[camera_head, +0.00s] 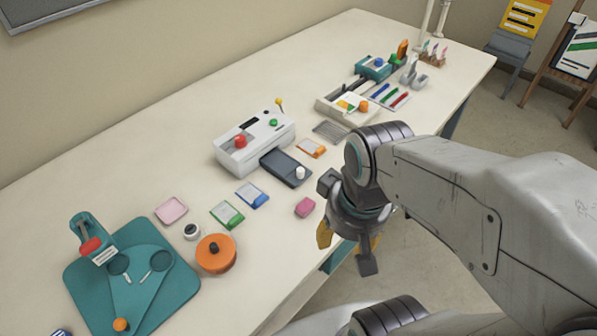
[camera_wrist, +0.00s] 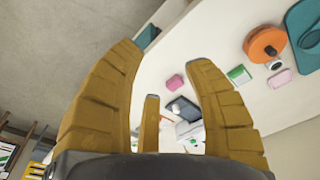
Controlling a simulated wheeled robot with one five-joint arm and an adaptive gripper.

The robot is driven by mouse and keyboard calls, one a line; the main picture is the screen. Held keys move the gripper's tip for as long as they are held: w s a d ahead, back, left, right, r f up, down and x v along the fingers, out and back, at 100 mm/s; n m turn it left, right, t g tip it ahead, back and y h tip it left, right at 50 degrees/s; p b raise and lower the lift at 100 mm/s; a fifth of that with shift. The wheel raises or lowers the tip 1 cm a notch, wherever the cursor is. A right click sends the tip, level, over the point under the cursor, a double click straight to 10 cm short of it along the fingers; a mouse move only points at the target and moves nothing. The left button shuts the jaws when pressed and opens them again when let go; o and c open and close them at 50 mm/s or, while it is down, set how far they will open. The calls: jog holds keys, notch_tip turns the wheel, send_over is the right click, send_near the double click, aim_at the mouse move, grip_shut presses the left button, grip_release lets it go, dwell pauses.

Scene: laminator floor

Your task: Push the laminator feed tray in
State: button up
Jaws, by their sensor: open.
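The laminator (camera_head: 255,145) is a white box with a red knob, a green button and a yellow-tipped lever, standing on the long table. Its dark grey feed tray (camera_head: 280,164) sticks out of the front side and carries a white knob (camera_head: 300,172). My gripper (camera_head: 347,250) is open and empty, beyond the table's front edge, to the right of and apart from the tray. In the wrist view the yellow fingers of my gripper (camera_wrist: 166,52) are spread. The dark feed tray (camera_wrist: 183,105) shows between them, with the laminator partly hidden behind.
A pink block (camera_head: 305,207) lies near the table edge, between my gripper and the tray. An orange card (camera_head: 312,148) and a blue card pack (camera_head: 252,195) flank the tray. An orange round container (camera_head: 216,253) and teal mat (camera_head: 80,277) stand at left.

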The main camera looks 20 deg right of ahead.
aim_at(301, 169)
jog(key=w+f+g, duration=0.1)
jog(key=w+f, duration=0.4)
jog(key=w, duration=0.2)
jog(key=w+d+f+g+b, duration=0.1)
jog(key=w+f, duration=0.5)
jog(key=w, duration=0.2)
jog(key=w+d+f+g+b, duration=0.1)
jog(key=w+f, duration=0.5)
jog(key=w, duration=0.1)
jog(key=shift+w+g, duration=0.3)
jog(key=shift+w, duration=0.1)
jog(key=shift+n+t, duration=0.5)
jog(key=shift+n, duration=0.1)
jog(key=w, duration=0.5)
jog(key=shift+w+d+r, duration=0.2)
jog(key=shift+d+r, duration=0.05)
jog(key=shift+r, duration=0.05)
jog(key=shift+n+t, duration=0.7)
jog(key=shift+n, duration=0.2)
jog(key=w+r, duration=0.4)
jog(key=w, duration=0.1)
jog(key=shift+d+r, duration=0.15)
jog(key=shift+r, duration=0.15)
jog(key=shift+s+f+n, duration=0.1)
jog(key=shift+s+n, duration=0.25)
jog(key=shift+n, duration=0.15)
jog(key=shift+f, duration=0.2)
notch_tip(301, 169, down, 4)
jog(key=p, duration=0.4)
jog(key=shift+f, duration=1.5)
